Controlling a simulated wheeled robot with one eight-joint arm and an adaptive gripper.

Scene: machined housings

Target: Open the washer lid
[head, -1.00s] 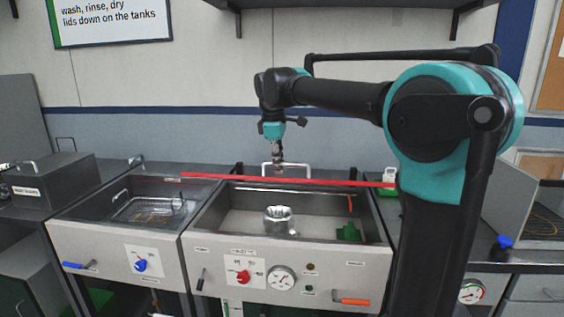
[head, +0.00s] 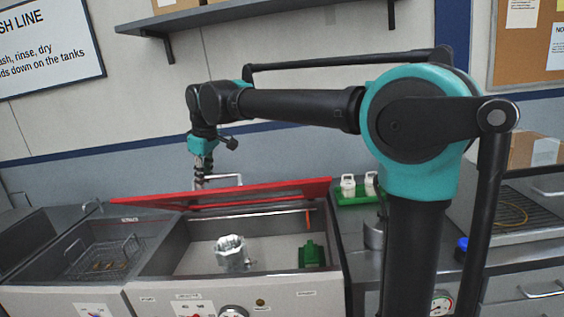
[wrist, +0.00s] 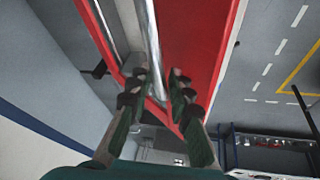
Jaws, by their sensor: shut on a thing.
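The washer lid (head: 262,194) is a red-edged panel standing raised along the back of the middle tank, the washer (head: 180,262). It is tilted, with its right end higher in the head view. My gripper (head: 200,182) is at a silver bar handle (head: 229,179) behind the lid's top edge. In the wrist view the fingers (wrist: 156,92) are closed around the silver bar (wrist: 149,42), beside the red lid face (wrist: 198,45). The handle's far end is partly hidden by the lid in the head view.
Inside the washer are a metal housing (head: 231,251) and a green block (head: 312,254). A tank with a wire basket (head: 104,257) is on the left. White parts on a green tray (head: 352,198) sit on the right counter. A shelf (head: 250,18) hangs above.

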